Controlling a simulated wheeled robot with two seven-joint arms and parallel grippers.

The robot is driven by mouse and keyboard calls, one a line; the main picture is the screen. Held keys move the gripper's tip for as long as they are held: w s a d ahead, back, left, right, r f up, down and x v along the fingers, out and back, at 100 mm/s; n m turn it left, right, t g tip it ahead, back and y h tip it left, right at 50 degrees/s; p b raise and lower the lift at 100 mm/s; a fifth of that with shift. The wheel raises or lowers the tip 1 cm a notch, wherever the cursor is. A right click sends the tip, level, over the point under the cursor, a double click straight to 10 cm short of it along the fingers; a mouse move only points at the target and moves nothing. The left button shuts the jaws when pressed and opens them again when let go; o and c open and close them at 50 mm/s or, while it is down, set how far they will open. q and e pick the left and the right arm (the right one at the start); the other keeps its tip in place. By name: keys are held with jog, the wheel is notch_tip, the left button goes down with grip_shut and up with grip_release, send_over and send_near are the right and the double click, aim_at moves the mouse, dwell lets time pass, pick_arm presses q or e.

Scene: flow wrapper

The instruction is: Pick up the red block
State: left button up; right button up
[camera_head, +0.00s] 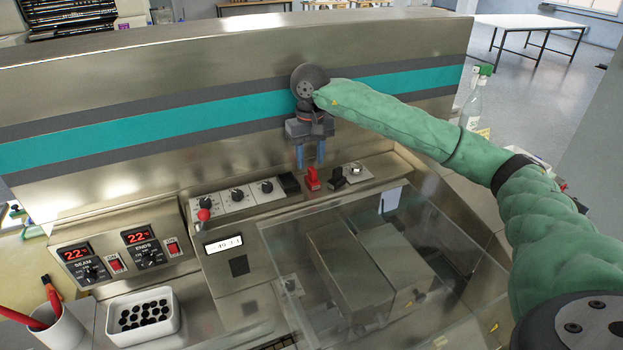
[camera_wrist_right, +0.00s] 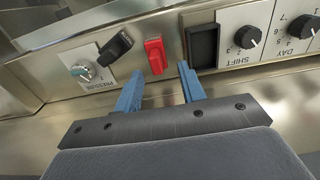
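The red block (camera_head: 312,179) sits on the sloped metal control ledge of the machine, right of a black square recess (camera_head: 289,184) and left of a black block (camera_head: 337,178). My right gripper (camera_head: 311,165) is above and close to the red block, its blue fingers pointing down, apart and empty. In the right wrist view the red block (camera_wrist_right: 155,54) stands just beyond the open fingertips (camera_wrist_right: 161,75), roughly between them and not gripped. The black block (camera_wrist_right: 115,47) is beside it there. My left gripper is not in view.
A pressure knob (camera_head: 355,169) is right of the black block. Dials (camera_head: 237,195) and a red knob (camera_head: 203,214) lie left. A clear cover (camera_head: 400,260) is in front, and the tall machine wall (camera_head: 200,75) stands close behind. A white bin (camera_head: 143,316) is at lower left.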

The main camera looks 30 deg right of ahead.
aim_at(312, 169)
jog(key=f, duration=0.3)
jog(key=shift+d+f+p, duration=0.2)
jog(key=shift+d+p, duration=0.1)
jog(key=shift+f, duration=0.55)
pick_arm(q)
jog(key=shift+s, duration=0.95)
pick_arm(e)
grip_shut()
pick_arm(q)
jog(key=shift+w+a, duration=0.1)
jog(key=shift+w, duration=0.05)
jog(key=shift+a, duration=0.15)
